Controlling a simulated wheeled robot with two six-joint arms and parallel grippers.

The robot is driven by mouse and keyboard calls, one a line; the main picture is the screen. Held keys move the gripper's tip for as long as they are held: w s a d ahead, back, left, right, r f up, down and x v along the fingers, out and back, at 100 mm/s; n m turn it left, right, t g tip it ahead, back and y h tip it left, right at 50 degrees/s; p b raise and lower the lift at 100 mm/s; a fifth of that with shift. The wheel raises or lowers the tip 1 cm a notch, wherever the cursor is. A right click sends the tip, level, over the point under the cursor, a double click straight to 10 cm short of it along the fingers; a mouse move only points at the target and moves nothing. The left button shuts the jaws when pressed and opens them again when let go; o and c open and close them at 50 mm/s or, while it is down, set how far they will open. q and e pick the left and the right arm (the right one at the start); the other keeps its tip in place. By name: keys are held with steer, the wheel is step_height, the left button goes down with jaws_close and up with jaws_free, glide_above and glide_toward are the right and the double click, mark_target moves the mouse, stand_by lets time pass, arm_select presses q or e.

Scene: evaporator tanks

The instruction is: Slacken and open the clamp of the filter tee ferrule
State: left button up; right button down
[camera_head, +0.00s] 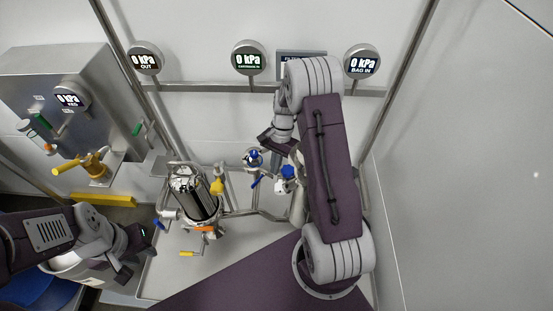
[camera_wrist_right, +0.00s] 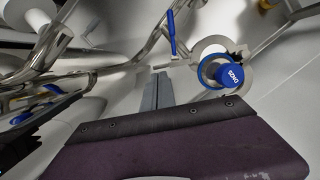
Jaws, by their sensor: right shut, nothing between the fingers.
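My right gripper (camera_head: 268,143) is at the pipework below the wall gauges, partly hidden by my right arm. In the right wrist view its fingers (camera_wrist_right: 157,92) are together, with nothing between them. A round fitting with a blue DN25 cap (camera_wrist_right: 229,75) and a metal ring around it is just right of the fingertips, apart from them. A blue lever (camera_wrist_right: 171,33) stands above the fingertips. In the head view, blue-topped fittings (camera_head: 288,171) (camera_head: 253,155) sit on the pipes. I cannot tell which is the filter tee ferrule, or its clamp's state. My left gripper (camera_head: 137,252) is at lower left, its opening unclear.
A steel cabinet (camera_head: 60,85) with a yellow lever (camera_head: 70,167) is at the left. Gauges (camera_head: 249,62) line the wall. The right wall is bare.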

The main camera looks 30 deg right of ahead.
steer(key=shift+f, duration=0.15)
steer(key=a+m, duration=0.1)
steer(key=s+a+m+p, duration=0.1)
steer(key=s+a+p, duration=0.1)
steer(key=a, duration=0.1)
steer(key=shift+m+t, duration=0.3)
steer(key=shift+m, duration=0.1)
